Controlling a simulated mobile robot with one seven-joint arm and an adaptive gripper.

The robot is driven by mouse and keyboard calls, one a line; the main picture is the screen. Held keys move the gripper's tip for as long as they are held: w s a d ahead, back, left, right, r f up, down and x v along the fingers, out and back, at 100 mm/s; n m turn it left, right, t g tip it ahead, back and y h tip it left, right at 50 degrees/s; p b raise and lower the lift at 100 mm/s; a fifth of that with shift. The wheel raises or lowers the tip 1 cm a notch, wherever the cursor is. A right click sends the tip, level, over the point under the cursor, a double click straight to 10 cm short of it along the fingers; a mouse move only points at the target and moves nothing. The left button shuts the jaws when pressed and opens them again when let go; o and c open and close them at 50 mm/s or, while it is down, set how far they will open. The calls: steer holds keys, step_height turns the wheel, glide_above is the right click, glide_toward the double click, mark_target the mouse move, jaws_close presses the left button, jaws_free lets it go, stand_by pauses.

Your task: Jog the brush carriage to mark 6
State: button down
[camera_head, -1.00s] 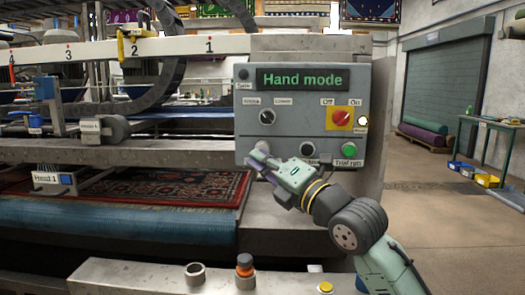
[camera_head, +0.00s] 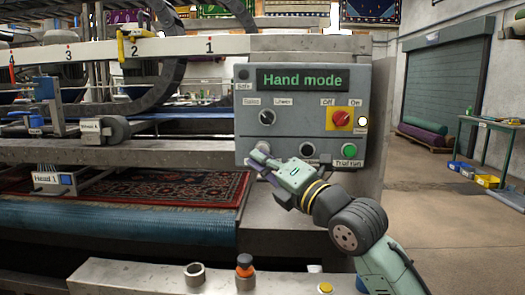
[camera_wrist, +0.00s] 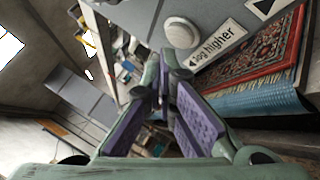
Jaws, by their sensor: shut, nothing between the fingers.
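My gripper (camera_head: 258,157) is shut and empty at the lower left of the grey control panel (camera_head: 300,92). In the wrist view its fingertips (camera_wrist: 164,72) are just below a round white button (camera_wrist: 181,33) beside a label reading "Jog higher" (camera_wrist: 218,43). I cannot tell whether they touch it. The panel display (camera_head: 300,78) reads "Hand mode". A white beam (camera_head: 100,50) carries marks 1 to 4 from right to left; mark 6 is out of view. A yellow fitting (camera_head: 134,45) hangs near mark 2. A white "Head 1" unit (camera_head: 47,181) sits above the rug; I cannot tell which part is the brush carriage.
A patterned rug (camera_head: 170,188) lies on the machine. A ledge with posts (camera_head: 195,274) stands in front. Open floor is at right.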

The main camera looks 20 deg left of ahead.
steer(key=shift+w, duration=0.1)
steer(key=shift+w+a+b, duration=0.1)
steer(key=shift+w+b, duration=0.25)
steer(key=shift+w+a, duration=0.15)
steer(key=shift+w, duration=0.25)
stand_by(5.2)
steer(key=shift+s+d+b, duration=0.25)
steer(key=shift+s+b, duration=0.5)
steer(key=shift+s, duration=0.15)
